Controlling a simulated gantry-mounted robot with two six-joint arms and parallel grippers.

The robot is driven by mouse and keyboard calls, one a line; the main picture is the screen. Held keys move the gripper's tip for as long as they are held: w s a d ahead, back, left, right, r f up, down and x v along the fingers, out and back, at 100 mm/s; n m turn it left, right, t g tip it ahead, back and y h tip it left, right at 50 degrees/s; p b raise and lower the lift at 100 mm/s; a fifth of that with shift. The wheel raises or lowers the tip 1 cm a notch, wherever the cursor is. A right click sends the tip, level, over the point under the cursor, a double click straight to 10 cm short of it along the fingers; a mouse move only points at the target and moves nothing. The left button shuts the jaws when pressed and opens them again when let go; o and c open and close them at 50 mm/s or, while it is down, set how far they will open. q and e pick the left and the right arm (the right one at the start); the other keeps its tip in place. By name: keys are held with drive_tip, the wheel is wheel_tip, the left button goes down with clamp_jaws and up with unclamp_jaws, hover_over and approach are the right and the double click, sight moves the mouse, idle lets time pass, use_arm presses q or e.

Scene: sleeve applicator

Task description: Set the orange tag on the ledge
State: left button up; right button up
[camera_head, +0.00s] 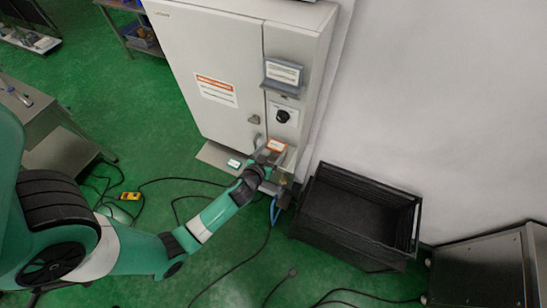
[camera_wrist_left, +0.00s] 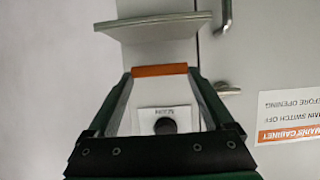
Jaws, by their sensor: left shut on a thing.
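The orange tag (camera_head: 276,145) is in front of the grey cabinet, below the black knob, with a pale label on its face. In the left wrist view the tag (camera_wrist_left: 160,70) shows as an orange strip between the fingertips. My left gripper (camera_head: 268,152) is shut on it; its fingers (camera_wrist_left: 159,75) reach either side of the tag in the wrist view. The grey ledge (camera_wrist_left: 152,30) juts from the cabinet just beyond the tag in that view, with a gap between them in the picture. In the head view the arm and tag make the ledge hard to make out. My right gripper is not in view.
The knob (camera_head: 284,116) and a sign holder (camera_head: 283,75) are above the tag on the cabinet (camera_head: 205,45). A door handle (camera_wrist_left: 228,90) is beside the fingers. A black crate (camera_head: 355,215) stands to the right. Cables lie on the green floor.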

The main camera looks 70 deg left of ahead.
sight(273, 159)
use_arm(q)
drive_tip(key=shift+w+f, duration=0.2)
drive_tip(key=shift+f, duration=0.1)
wheel_tip(273, 159, down, 4)
drive_tip(key=shift+w+a+r+b, duration=0.15)
drive_tip(key=shift+r+b, duration=0.1)
drive_tip(key=shift+b, duration=0.5)
drive_tip(key=shift+r, duration=0.1)
drive_tip(key=shift+f, duration=0.2)
drive_tip(key=o, duration=1.1)
